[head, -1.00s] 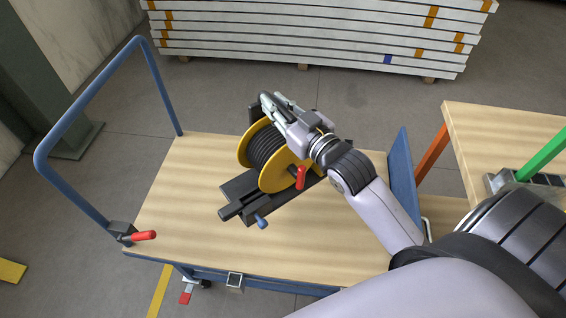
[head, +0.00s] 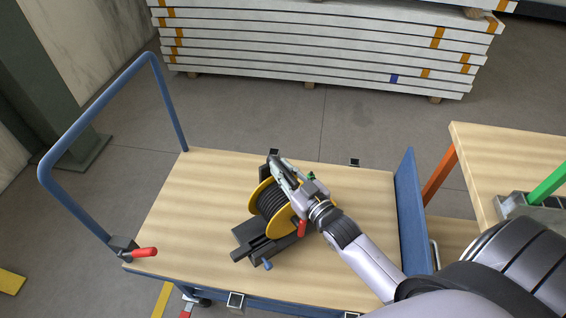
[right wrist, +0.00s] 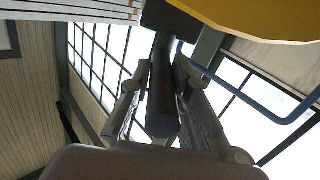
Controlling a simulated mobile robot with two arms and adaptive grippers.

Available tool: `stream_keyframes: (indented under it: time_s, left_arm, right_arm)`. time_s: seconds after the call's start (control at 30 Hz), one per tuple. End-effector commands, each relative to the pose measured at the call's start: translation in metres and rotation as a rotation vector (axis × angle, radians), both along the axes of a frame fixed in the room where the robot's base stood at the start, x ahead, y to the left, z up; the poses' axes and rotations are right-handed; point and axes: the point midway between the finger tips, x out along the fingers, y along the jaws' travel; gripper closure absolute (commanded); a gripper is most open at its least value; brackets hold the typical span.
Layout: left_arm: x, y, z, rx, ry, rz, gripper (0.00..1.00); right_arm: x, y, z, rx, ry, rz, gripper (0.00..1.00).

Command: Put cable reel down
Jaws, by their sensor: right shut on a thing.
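The cable reel (head: 268,203) has yellow flanges, black cable and a dark base with a red handle. In the head view it is over the middle of the wooden cart top (head: 188,215); I cannot tell whether its base touches the wood. My right gripper (head: 276,163) is at the reel's upper side. In the right wrist view its two fingers (right wrist: 160,85) are shut on a dark bar (right wrist: 163,100) of the reel, and part of a yellow flange (right wrist: 262,15) shows at the top. My left gripper is not in view.
The cart has a blue push handle (head: 72,128) at left and a blue end panel (head: 411,215) at right. A wooden workbench (head: 505,150) stands at right. A stack of white panels (head: 310,45) lies behind. The cart's left and back wood is bare.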

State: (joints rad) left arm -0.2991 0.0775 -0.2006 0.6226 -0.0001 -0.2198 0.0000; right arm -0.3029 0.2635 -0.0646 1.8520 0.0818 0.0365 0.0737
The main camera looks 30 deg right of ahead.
Motion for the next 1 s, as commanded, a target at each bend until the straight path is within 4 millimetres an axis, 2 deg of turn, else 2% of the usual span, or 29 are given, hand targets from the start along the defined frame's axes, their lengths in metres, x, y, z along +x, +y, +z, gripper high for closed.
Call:
stream_keyframes:
  time_s: [0.23, 0.53, 0.57, 0.6, 0.83, 1.0]
  left_arm:
    - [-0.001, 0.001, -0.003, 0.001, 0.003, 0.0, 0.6]
    - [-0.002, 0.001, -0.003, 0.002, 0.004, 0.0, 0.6]
    - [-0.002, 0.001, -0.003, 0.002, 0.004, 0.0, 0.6]
    - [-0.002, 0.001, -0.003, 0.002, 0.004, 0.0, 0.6]
    - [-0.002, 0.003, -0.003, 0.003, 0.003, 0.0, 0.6]
    - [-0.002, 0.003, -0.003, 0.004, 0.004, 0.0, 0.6]
  right_arm:
    - [0.001, 0.0, -0.024, 0.0, -0.011, 0.001, 1.0]
    - [0.001, 0.0, -0.03, 0.001, -0.01, 0.001, 1.0]
    - [-0.001, 0.0, -0.036, 0.004, 0.007, -0.001, 0.8]
    - [-0.001, 0.0, -0.037, 0.003, 0.006, 0.0, 0.78]
    - [0.0, 0.0, -0.035, 0.001, 0.004, 0.0, 0.62]
    - [0.0, 0.0, -0.035, 0.001, 0.003, 0.0, 0.62]
